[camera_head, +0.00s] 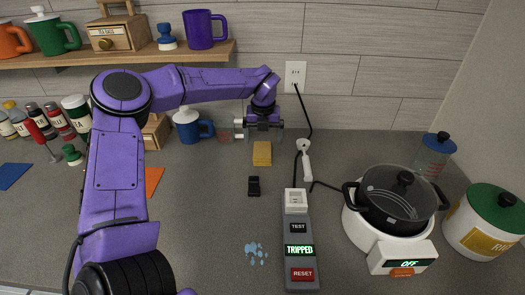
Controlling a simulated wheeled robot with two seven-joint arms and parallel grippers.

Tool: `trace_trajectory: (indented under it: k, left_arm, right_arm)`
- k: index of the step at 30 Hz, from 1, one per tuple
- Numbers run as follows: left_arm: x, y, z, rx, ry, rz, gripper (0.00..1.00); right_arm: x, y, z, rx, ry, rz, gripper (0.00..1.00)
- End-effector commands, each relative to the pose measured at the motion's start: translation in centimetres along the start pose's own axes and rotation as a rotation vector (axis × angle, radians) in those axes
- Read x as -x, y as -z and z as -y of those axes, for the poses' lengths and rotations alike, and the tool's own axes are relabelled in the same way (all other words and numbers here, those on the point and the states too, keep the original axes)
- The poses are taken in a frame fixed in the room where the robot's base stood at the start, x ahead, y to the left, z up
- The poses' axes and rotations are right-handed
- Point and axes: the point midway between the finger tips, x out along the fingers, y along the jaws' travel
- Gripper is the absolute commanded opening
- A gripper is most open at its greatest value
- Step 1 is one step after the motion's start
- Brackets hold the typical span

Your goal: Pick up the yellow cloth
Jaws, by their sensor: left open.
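The yellow cloth (262,154) is a small folded pad lying on the grey counter, near the back wall and just left of the picture's middle. My purple left arm comes in from the left and reaches across the back of the counter. My left gripper (261,133) is open, over and just behind the cloth, with its fingers pointing down. I cannot tell how high it is above the counter. It does not hold the cloth. My right gripper is not in view.
A power box (299,247) reading TRIPPED stands right of a blue puddle (255,253). A black object (254,187) lies in front of the cloth. A blue mug (187,127) stands left. A black pot (397,203) sits on the white stove (389,246) at right.

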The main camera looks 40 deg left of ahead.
Motion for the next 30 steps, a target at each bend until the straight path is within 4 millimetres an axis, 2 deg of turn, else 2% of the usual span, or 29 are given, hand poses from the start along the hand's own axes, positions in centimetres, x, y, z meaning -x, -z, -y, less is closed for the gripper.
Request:
trace_trajectory:
  k: [5,9,13,20,21,23,25,26,30]
  left_arm:
    - [-2.0,0.0,-0.1,0.000,-0.002,-0.002,0.98]
    - [-4.3,-0.1,-0.3,-0.001,-0.004,-0.004,0.98]
    - [-6.4,-0.1,-0.3,0.000,-0.003,-0.001,0.98]
    - [-7.0,-0.1,-0.3,0.000,0.000,0.001,0.98]
    - [-7.0,-0.1,-0.3,0.000,0.000,0.001,0.91]
    - [-7.0,-0.1,-0.3,0.000,0.000,0.001,0.72]
    - [-6.9,-0.1,-0.3,0.000,0.000,0.001,0.49]
    - [-6.9,-0.1,-0.3,0.000,0.000,0.001,0.43]
    - [-6.9,-0.1,-0.3,0.000,0.000,0.001,0.42]
  right_arm:
    - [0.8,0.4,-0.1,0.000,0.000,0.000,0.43]
    - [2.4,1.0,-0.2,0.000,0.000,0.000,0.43]
    - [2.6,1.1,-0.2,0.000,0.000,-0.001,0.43]
    - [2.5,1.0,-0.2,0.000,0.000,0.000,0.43]
    - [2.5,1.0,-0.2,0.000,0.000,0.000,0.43]
    - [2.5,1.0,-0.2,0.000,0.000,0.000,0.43]
    - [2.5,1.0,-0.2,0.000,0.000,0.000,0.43]
    - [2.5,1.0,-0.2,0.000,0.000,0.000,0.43]
    - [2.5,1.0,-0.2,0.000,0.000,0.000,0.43]
